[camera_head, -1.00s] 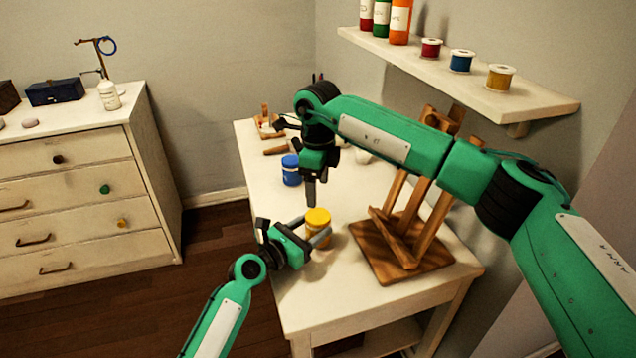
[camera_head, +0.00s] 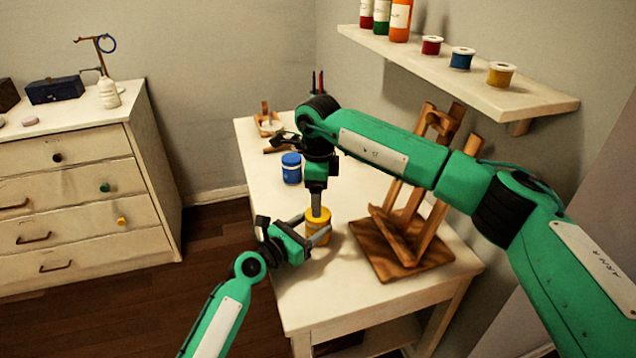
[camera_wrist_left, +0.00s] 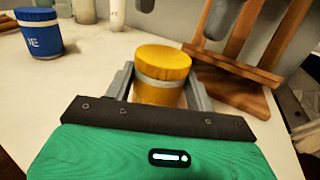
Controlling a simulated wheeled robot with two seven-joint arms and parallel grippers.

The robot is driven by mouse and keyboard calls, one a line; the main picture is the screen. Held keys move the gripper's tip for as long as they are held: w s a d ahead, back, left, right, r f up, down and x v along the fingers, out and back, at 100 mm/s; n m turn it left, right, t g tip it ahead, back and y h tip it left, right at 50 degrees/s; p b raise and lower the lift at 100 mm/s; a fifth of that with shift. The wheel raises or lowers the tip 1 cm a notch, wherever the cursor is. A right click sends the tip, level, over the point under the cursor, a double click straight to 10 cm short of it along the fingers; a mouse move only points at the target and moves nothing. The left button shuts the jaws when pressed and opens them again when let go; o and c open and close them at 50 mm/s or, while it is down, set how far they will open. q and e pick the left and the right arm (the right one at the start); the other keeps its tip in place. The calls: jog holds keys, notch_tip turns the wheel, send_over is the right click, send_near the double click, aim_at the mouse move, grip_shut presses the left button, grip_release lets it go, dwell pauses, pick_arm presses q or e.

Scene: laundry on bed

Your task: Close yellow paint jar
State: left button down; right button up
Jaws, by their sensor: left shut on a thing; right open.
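The yellow paint jar (camera_head: 318,230) stands upright on the white table, with its yellow lid (camera_wrist_left: 162,60) on top. A pale band shows under the lid in the left wrist view; whether the lid is tight cannot be told. My left gripper (camera_head: 315,235) is shut around the jar's body, one finger on each side. My right gripper (camera_head: 316,207) is open, pointing down directly over the lid. Contact with the lid cannot be told.
A blue jar (camera_head: 291,168) stands behind on the table (camera_head: 258,170). A wooden easel (camera_head: 400,255) stands close on the right. A wall shelf (camera_head: 480,85) with jars and bottles is above. The table's left front area is clear.

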jog(key=shift+f, duration=2.25)
jog(key=c, duration=1)
jog(key=shift+c, duration=0.2)
jog(key=o, duration=1.2)
jog(key=shift+c, duration=0.2)
notch_tip(320, 180, up, 12)
